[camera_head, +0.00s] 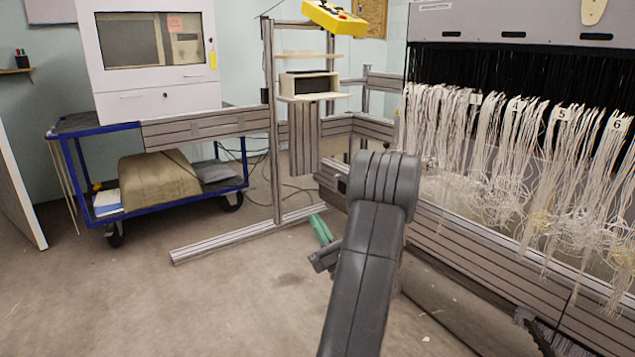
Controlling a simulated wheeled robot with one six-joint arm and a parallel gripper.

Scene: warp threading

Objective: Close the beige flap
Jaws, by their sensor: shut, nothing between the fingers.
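A pale beige box (309,83) with a dark opening stands on the metal frame at the upper middle. The beige flap (299,98) appears to be the thin panel sticking out level below that opening, so it looks open. My gripper (320,229) shows in part as a green and dark piece to the left of my arm, low over the floor. It is shut and empty, and well below and apart from the flap. My forearm hides part of it.
A blue cart (150,128) carrying a white cabinet (160,103) stands at the left. A loom with hanging white threads (490,130) fills the right. A metal frame foot (225,241) runs along the floor. A yellow control panel (334,18) hangs above. The front left floor is clear.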

